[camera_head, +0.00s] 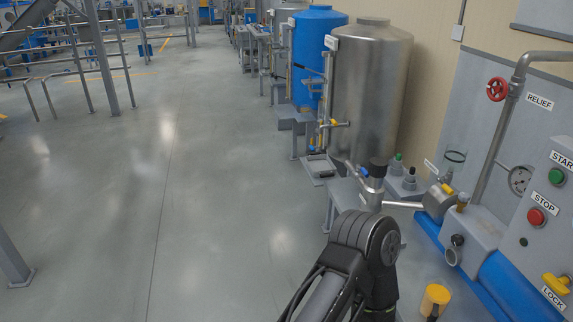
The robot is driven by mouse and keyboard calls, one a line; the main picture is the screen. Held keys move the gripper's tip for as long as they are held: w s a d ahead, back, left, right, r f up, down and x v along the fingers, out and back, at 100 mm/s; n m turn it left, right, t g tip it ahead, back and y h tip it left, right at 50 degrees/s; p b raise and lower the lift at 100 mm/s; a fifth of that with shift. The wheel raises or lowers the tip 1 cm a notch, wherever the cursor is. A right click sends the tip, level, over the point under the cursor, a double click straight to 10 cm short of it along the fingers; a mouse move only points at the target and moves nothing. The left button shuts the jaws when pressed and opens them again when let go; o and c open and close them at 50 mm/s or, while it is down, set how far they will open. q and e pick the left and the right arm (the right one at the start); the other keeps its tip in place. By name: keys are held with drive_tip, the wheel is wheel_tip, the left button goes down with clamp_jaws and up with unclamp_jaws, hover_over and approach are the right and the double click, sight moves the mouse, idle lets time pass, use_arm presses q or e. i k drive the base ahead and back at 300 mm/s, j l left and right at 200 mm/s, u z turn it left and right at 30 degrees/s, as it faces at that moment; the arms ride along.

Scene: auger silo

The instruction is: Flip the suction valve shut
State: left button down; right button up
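No label reading "suction" is legible. A small yellow lever (447,188) sits on top of the round grey pump body (438,204) at the right. A silver pipe (402,205) runs left from that body to an upright metal fitting with a blue handle (363,172) and a black top (378,166). I cannot tell which lever is the suction valve, nor its exact setting. One of my arms rises from the bottom centre, and its bent joint hides the lower part of the fitting. Neither gripper's fingers show.
The panel at the right has a red relief wheel (497,89), a green start button (556,176), a red stop button (536,217) and a yellow lock knob (556,284). A yellow cup (435,299) stands low. Steel (370,90) and blue (312,55) tanks stand behind.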

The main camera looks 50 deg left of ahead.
sight(363, 171)
drive_tip(key=u, duration=1.35)
drive_tip(key=i+j, duration=0.25)
drive_tip(key=i, duration=0.3)
drive_tip(key=i+j+u, duration=0.15)
drive_tip(key=i, duration=0.4)
drive_tip(key=i+j, duration=0.3)
drive_tip(key=i, duration=0.3)
drive_tip(key=i+j+u, duration=0.1)
drive_tip(key=i, duration=0.45)
drive_tip(key=i+j, duration=0.2)
drive_tip(key=i, duration=0.4)
drive_tip(key=j+u, duration=0.05)
